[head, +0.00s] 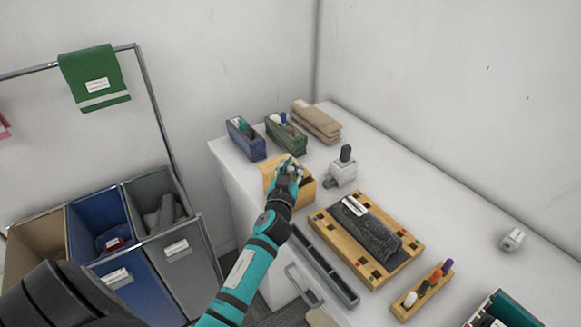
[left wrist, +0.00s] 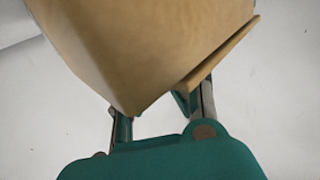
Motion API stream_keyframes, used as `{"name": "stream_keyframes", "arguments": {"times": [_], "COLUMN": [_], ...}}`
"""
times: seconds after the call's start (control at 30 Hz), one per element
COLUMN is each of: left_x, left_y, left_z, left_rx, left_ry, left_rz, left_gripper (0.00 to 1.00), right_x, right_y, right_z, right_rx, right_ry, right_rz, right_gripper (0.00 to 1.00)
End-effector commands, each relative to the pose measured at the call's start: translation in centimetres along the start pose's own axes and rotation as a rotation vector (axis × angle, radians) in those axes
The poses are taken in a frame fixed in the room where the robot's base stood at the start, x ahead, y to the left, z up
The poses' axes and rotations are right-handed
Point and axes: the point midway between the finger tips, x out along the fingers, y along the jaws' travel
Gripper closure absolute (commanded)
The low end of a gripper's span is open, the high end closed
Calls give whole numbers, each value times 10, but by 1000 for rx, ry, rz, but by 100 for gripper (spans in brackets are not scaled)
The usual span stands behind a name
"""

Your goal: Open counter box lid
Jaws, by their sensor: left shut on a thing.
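The counter box is a light wooden box (head: 306,196) on the white counter, near its left edge. My left gripper (head: 290,166) is over the box and hides much of its top. In the left wrist view the box's tan wooden face (left wrist: 140,50) fills the upper middle, and a thin lid-like board (left wrist: 222,56) runs along its right edge. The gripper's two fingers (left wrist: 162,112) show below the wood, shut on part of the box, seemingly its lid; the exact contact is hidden. How far the lid stands open I cannot tell. My right gripper is not in view.
A blue bin (head: 245,140) and green bin (head: 287,136) stand behind the box. A white block with a dark peg (head: 343,172) is close on its right. A wooden tray (head: 323,223) and grey channel (head: 325,268) lie in front.

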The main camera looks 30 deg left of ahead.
Motion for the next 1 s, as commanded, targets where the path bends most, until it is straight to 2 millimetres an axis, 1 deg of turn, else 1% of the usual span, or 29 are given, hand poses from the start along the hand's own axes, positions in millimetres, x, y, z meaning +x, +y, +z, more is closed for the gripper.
{"name": "stream_keyframes", "arguments": {"times": [0.03,0.27,0.5,0.6,0.9,0.93,1.0], "left_x": [0,2,31,37,38,38,38], "left_y": [-3,-7,-37,-44,-46,-46,-46], "left_z": [1,2,3,3,4,4,4], "left_rx": [2,5,6,4,5,5,5], "left_ry": [-3,-5,-6,-7,-10,-10,-10], "left_rz": [-7,-11,-13,-13,-15,-15,-15], "left_gripper": [100,100,100,100,100,91,82], "right_x": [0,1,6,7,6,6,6], "right_y": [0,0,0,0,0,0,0], "right_z": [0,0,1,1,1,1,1], "right_rx": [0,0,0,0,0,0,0], "right_ry": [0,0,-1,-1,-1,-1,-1], "right_rz": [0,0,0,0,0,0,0], "right_gripper": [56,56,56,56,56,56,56]}}
